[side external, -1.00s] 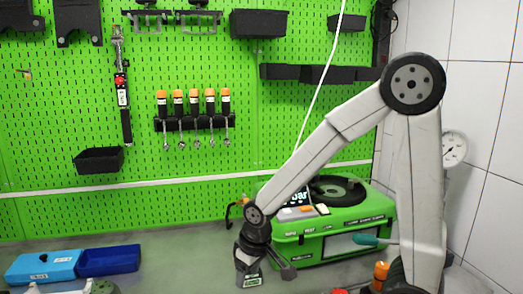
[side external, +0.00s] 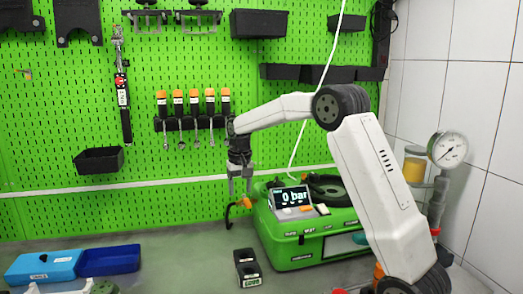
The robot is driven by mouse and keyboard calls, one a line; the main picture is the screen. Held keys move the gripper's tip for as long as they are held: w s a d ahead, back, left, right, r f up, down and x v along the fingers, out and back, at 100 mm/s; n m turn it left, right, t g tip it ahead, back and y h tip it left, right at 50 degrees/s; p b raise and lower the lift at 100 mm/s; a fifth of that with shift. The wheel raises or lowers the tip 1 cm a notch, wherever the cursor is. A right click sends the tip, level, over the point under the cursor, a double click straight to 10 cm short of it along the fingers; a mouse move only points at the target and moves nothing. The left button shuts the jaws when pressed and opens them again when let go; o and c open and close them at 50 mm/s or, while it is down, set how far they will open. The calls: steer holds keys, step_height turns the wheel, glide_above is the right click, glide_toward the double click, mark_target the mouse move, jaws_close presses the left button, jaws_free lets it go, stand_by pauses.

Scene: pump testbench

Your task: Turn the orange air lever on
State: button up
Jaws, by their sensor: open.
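The orange air lever (side external: 245,202) is a small orange part on a dark curved fitting at the left side of the green test unit (side external: 310,240). The unit's display (side external: 289,196) reads "0 bar". My gripper (side external: 239,192) points downward, open and empty, just above and slightly left of the lever. The fingertips overlap the lever's surroundings in this view, and I cannot tell whether they touch it. The lever's exact angle is too small to make out.
A black block with a label (side external: 247,268) stands on the grey bench in front of the unit. Blue bins (side external: 110,261) sit at the left. A pressure gauge (side external: 447,150) stands at the right. A white hose (side external: 318,95) hangs behind my arm. The bench's middle left is clear.

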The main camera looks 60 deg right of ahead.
mark_target(247, 202)
steer(key=shift+m, duration=0.7)
steer(key=d, duration=0.1)
steer(key=d+r, duration=0.1)
steer(key=d, duration=0.1)
steer(key=d+r, duration=0.1)
steer(key=shift+w+d, duration=0.25)
steer(key=shift+d, duration=0.05)
steer(key=shift+f, duration=3.9)
jaws_close()
